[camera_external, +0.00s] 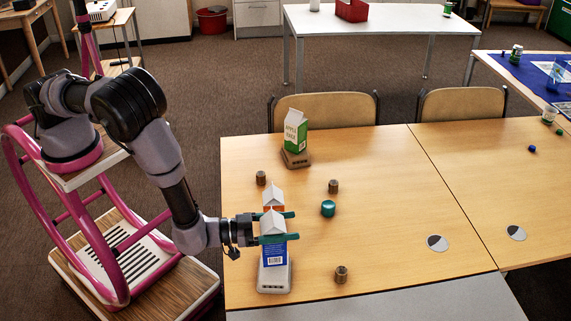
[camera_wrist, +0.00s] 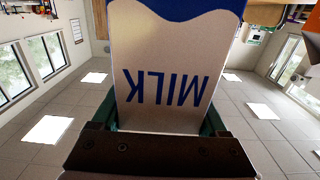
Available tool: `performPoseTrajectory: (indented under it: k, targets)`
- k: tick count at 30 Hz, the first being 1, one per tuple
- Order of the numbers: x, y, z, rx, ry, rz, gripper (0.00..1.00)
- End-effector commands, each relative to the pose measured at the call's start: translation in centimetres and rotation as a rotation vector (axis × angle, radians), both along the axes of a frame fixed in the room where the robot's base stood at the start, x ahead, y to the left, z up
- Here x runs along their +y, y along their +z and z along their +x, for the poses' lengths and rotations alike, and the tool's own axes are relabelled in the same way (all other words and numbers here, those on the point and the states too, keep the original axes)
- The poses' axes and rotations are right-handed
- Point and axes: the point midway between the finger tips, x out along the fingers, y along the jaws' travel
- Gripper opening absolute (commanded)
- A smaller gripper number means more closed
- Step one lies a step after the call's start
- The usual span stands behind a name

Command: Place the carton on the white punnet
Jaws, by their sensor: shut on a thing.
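A blue and white milk carton (camera_external: 273,250) is held upright between the teal fingers of my gripper (camera_external: 293,225). In the wrist view its white face with the word MILK (camera_wrist: 165,85), upside down there, fills the space between the fingers of my gripper (camera_wrist: 163,122). My gripper is shut on it from the left, near its top. The pale punnet (camera_external: 275,282) is directly below the carton at the table's near left. The carton's lower end appears at the punnet's top; I cannot tell whether it touches or hovers slightly.
An orange and white carton (camera_external: 273,202) stands just behind my gripper, partly hidden. A green apple juice carton (camera_external: 295,135) stands on a brownish base (camera_external: 295,158) farther back. Small brown jars (camera_external: 334,186) and a teal jar (camera_external: 328,208) are nearby. The table's right part (camera_external: 400,200) is mostly clear.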

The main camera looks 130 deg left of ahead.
Motion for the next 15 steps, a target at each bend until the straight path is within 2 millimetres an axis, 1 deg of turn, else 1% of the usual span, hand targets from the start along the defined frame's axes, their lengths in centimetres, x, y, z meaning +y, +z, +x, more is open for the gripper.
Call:
performPoseTrajectory:
  k: [1, 3, 6, 15]
  targets:
    - [0.1, -0.9, -0.1, 0.001, 0.002, -0.001, 0.25]
    - [0.1, -2.0, -0.1, 0.002, 0.001, -0.001, 0.25]
    - [0.0, -3.0, 0.0, 0.000, 0.000, 0.000, 0.25]
    - [0.0, -3.2, 0.0, 0.001, 0.000, 0.001, 0.25]
